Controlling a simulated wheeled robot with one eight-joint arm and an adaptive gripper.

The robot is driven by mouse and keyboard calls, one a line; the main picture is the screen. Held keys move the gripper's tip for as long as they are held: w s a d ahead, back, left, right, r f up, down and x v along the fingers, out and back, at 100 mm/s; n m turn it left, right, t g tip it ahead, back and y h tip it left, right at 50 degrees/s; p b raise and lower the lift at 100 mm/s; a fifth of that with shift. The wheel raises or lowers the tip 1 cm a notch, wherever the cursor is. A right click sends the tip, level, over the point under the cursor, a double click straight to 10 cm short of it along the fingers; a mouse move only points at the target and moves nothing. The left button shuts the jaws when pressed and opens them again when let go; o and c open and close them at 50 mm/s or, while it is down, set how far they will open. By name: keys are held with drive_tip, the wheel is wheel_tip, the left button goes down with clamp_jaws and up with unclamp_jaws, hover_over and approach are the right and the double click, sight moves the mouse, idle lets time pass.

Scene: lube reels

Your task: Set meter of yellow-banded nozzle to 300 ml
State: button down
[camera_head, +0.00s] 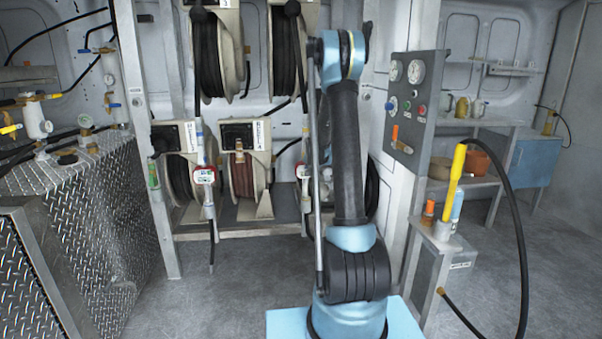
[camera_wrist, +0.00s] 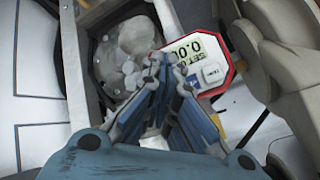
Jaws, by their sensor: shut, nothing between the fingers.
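In the wrist view, a red-rimmed meter (camera_wrist: 208,68) with a pale display and a light button fills the upper right. Its display is upside down and seems to show zeros and the word SET. A small yellow patch (camera_wrist: 219,124) shows below it, perhaps a band. My gripper (camera_wrist: 160,72) is shut and empty, its fingertips at the meter's left edge; I cannot tell whether they touch it.
Hose reels (camera_head: 240,143) stand on a metal rack behind the meters. A grey gauge panel (camera_head: 425,95) stands right of my arm. A post with a yellow handle (camera_head: 457,168) and black hose stands at right. Diamond-plate tanks (camera_head: 95,215) fill the left. The floor between is clear.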

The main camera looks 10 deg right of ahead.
drive_tip(key=shift+s, duration=0.85)
drive_tip(key=shift+w, duration=0.15)
drive_tip(key=shift+w, duration=0.3)
drive_tip(key=shift+w, duration=0.7)
idle(1.5)
drive_tip(key=shift+s, duration=1.15)
drive_tip(key=shift+d, duration=0.15)
